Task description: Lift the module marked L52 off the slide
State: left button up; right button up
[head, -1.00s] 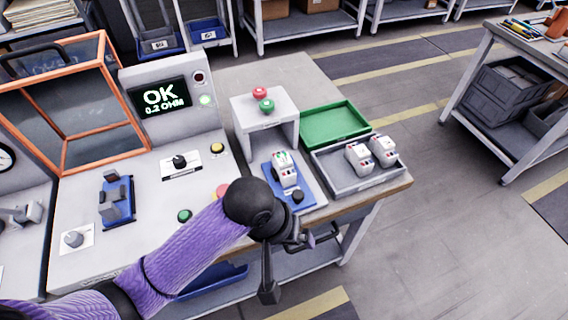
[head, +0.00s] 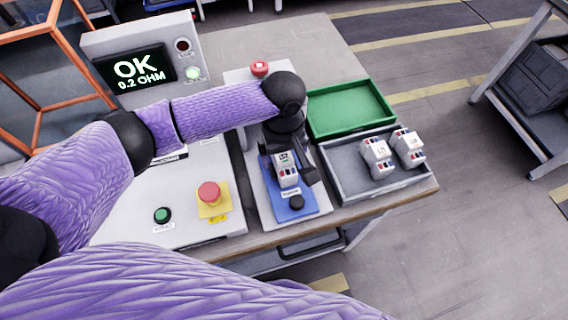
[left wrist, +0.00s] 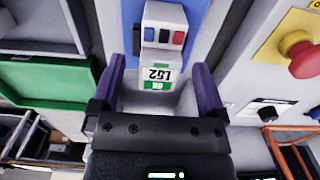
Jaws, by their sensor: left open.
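The module marked L52 (head: 285,170) is a white block with a green label and red, blue and dark terminals. It sits on the blue slide (head: 292,206) under my left arm. In the left wrist view, the module (left wrist: 163,40) shows its L52 label upside down, just beyond and between the fingers. My left gripper (left wrist: 161,88) is open, one finger to each side of the module's line, with nothing held. In the head view the left gripper (head: 288,150) points down over the module and partly hides its back. My right gripper is not in view.
A green tray (head: 312,131) and a grey tray (head: 330,179) holding two similar white modules (head: 378,157) lie to the right. A red button on a yellow plate (head: 209,194) and a green button (head: 162,214) are to the left. The display (head: 137,69) reads OK 0.2 OHM.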

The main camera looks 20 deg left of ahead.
pick_arm(q)
jog(key=shift+f, duration=0.6)
jog(key=shift+r, duration=0.1)
grip_shut()
